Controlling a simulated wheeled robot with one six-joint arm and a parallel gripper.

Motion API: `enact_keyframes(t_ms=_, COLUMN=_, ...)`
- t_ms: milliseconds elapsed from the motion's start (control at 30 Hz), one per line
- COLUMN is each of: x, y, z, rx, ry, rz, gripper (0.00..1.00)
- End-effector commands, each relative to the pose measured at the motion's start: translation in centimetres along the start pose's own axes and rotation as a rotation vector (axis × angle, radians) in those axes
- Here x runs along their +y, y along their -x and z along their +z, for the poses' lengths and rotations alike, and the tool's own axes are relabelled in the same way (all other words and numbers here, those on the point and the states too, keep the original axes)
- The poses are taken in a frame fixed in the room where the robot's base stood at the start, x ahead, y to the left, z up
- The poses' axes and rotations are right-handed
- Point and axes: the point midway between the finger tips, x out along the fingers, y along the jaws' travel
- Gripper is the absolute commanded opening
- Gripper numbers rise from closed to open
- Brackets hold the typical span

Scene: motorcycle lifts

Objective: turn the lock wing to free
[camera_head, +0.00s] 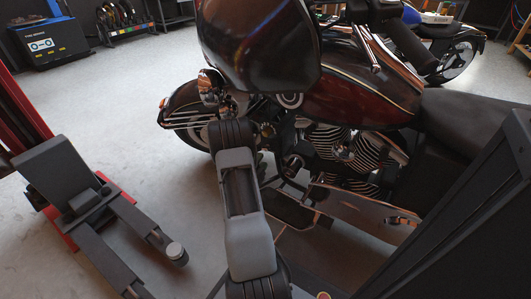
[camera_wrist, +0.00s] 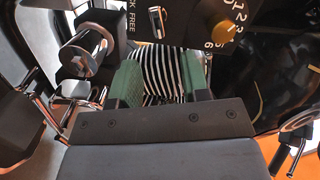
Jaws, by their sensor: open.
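The lock wing (camera_wrist: 157,21) is a small pale, elongated piece on a dark panel (camera_wrist: 180,38) at the top of the wrist view. It stands nearly upright in the picture beside the printed word FREE and a cut-off word ending in CK. I cannot tell which word it is set to. My gripper (camera_wrist: 161,65) is open, with its two green fingers apart and nothing between them. The wing shows beyond the fingertips, roughly in line with the gap, and is not touched. In the head view my gripper and the wing are hidden.
A yellow-orange knob (camera_wrist: 216,30) with a number scale sits right of the wing on the same panel. A dark red motorcycle (camera_head: 345,103) stands beyond my arm. A dark grey lift frame (camera_head: 110,255) stands at left. Open floor (camera_head: 120,110) lies behind it.

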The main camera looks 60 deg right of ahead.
Motion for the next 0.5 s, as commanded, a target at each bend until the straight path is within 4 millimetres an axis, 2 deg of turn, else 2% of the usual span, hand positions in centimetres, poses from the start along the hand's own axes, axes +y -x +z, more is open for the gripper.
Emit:
enact_keyframes(t_ms=33, x=-0.3, y=1.1, z=0.0, rx=-0.005, ry=0.003, rz=0.001, gripper=0.43)
enact_keyframes(t_ms=200, x=-0.1, y=4.2, z=0.0, rx=-0.004, ry=0.003, rz=0.001, gripper=0.43)
enact_keyframes(t_ms=500, x=0.0, y=7.2, z=0.0, rx=-0.002, ry=0.002, rz=0.0, gripper=0.43)
